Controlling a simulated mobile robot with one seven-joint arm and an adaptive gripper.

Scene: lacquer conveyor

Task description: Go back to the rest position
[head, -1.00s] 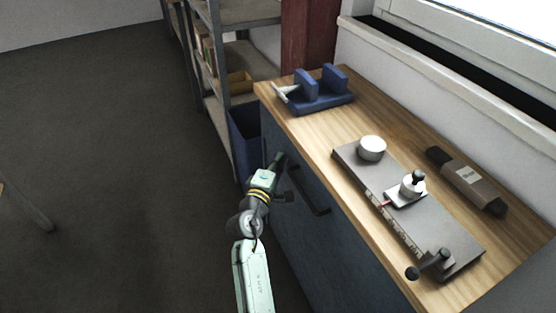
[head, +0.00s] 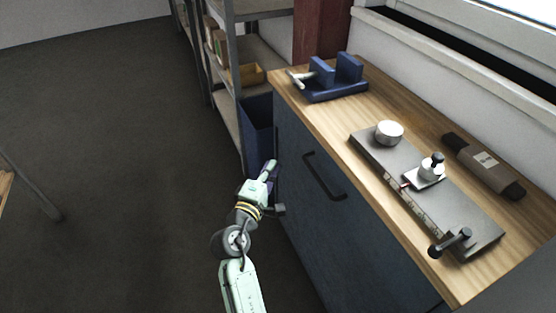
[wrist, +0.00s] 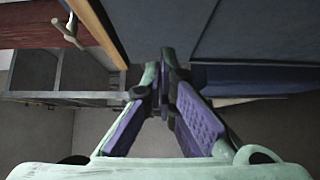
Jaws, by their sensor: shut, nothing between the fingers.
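My gripper (head: 270,168) is in front of the blue cabinet (head: 300,205), below the worktop's edge, with its tips toward the blue bin (head: 258,128). In the wrist view my gripper (wrist: 166,70) shows its two purple-padded fingers coming together at the tips. It is shut and holds nothing. The dark cabinet handle (head: 323,174) is to its right, apart from it.
The wooden worktop (head: 320,123) carries a blue cradle (head: 335,83), a grey plate (head: 400,185) with a white knob and a small slide, and a dark roll (head: 484,165). Shelves (head: 226,100) stand behind. The dark floor (head: 110,150) on the left is open.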

